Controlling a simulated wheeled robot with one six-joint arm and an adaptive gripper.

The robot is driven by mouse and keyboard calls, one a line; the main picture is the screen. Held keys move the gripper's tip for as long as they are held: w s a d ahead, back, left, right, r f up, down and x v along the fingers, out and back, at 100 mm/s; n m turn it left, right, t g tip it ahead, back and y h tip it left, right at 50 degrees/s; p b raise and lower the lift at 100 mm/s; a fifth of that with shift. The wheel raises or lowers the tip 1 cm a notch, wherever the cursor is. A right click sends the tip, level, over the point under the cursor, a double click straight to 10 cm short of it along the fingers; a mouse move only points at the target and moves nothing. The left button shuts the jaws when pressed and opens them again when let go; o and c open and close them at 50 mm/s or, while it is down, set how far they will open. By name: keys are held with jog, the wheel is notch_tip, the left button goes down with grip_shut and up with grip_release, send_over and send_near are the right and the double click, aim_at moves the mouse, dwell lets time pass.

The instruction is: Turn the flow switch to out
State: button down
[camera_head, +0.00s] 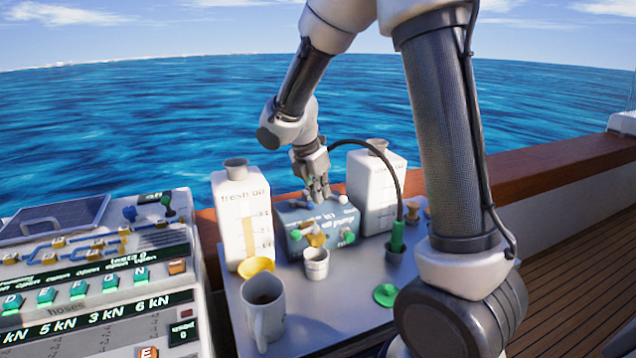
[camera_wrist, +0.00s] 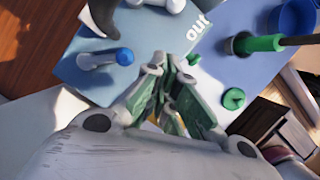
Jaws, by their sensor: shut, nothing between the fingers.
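A blue pump box (camera_head: 290,217) with printed labels stands on the grey table between two white jugs. Orange, green and white knobs sit on its front and top. In the wrist view an "out" label (camera_wrist: 197,27) shows on the blue panel, beyond my fingertips. A grey lever with a blue tip (camera_wrist: 105,58) lies to the left of my fingers there. I cannot tell for sure which knob is the flow switch. My gripper (camera_head: 318,196) points down at the box's top; its fingers (camera_wrist: 170,62) are shut and empty. Contact with the box cannot be told.
The fresh oil jug (camera_head: 240,212) stands left of the box, another jug (camera_head: 365,185) behind right. A hose runs to a green nozzle (camera_head: 397,237). A mug (camera_head: 263,305), small cup (camera_head: 316,264) and green cap (camera_head: 385,294) are in front. A control panel (camera_head: 95,280) is at left.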

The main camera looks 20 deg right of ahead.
aim_at(341, 206)
jog(key=x, duration=0.4)
jog(key=shift+w+d+f, duration=0.1)
jog(key=shift+w+d, duration=0.15)
jog(key=shift+d, duration=0.35)
jog(key=shift+w+d+f, duration=0.1)
jog(key=shift+w+d, duration=0.15)
jog(key=shift+d, duration=0.3)
jog(key=shift+w+d+f, duration=0.1)
jog(key=shift+w+d, duration=0.25)
jog(key=shift+d, duration=0.35)
jog(key=shift+w+d+n, duration=0.1)
jog(key=shift+d+n, duration=0.6)
jog(key=shift+d, duration=0.35)
